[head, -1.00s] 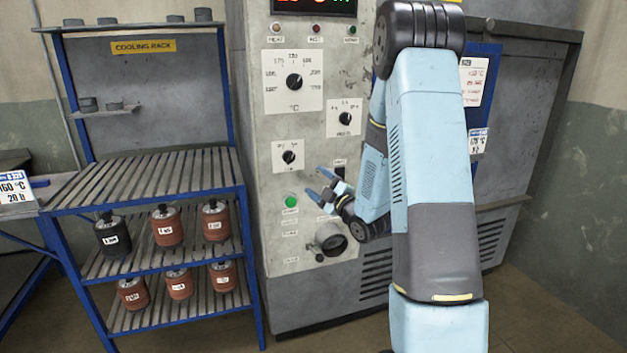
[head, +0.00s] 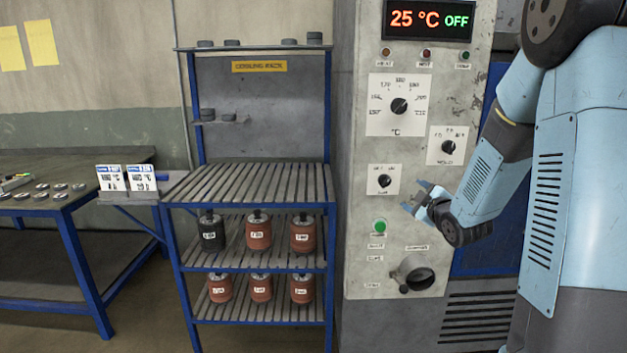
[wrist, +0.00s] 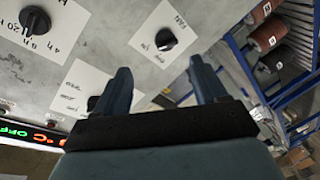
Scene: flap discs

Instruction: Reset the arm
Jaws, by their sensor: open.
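My gripper (head: 417,198) is open and empty in the head view. It is in front of the oven's control panel (head: 360,230), just above and right of the green button (head: 379,226) in the picture. In the wrist view its two dark fingers (wrist: 158,88) are spread apart with nothing between them. Beyond them are the grey panel and a black knob (wrist: 166,40). My blue arm reaches in from the right and hides part of the oven front. I cannot tell the gap between the fingertips and the panel.
The blue cooling rack (head: 250,178) stands left of the oven, with red and black canisters on its lower shelves. The oven display (head: 429,19) reads 25 °C OFF. Floor is free between table and rack.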

